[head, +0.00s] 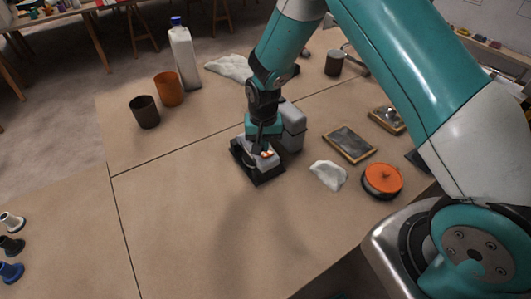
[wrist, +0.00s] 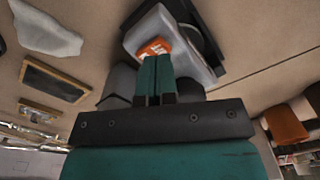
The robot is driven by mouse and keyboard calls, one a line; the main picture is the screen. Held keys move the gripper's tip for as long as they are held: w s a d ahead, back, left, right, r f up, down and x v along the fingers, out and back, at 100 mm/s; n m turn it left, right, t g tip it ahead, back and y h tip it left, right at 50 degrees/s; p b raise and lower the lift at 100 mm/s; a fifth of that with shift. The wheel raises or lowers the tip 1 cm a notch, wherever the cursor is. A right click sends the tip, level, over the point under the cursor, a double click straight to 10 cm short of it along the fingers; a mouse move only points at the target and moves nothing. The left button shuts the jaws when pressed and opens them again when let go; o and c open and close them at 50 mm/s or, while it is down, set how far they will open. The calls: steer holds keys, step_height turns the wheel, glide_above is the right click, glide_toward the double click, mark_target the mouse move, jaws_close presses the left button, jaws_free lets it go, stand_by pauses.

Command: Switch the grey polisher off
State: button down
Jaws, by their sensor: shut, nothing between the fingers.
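The grey polisher (head: 262,161) sits on a dark base on the bench, below my gripper (head: 262,146). A small orange-lit switch (head: 268,153) shows on its top, right beside the fingertips. In the wrist view the polisher's grey body (wrist: 186,50) and the orange switch (wrist: 154,46) lie just past the tips of my gripper (wrist: 157,60). The two fingers are shut together with nothing between them. The fingertips overlap the lower edge of the switch in that view; I cannot tell if they touch it. My wrist hides part of the polisher in the head view.
An orange-lidded round tin (head: 382,179), a white cloth (head: 328,175) and a framed dark plate (head: 349,144) lie to the right. A brown cup (head: 168,90), a dark cup (head: 145,112) and a white bottle (head: 184,58) stand at the back left. The bench front is clear.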

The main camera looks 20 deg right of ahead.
steer(key=shift+f+b, duration=0.85)
steer(key=shift+f, duration=0.4)
stand_by(0.5)
steer(key=shift+r, duration=0.1)
steer(key=shift+r+p, duration=2.55)
steer(key=shift+r, duration=0.95)
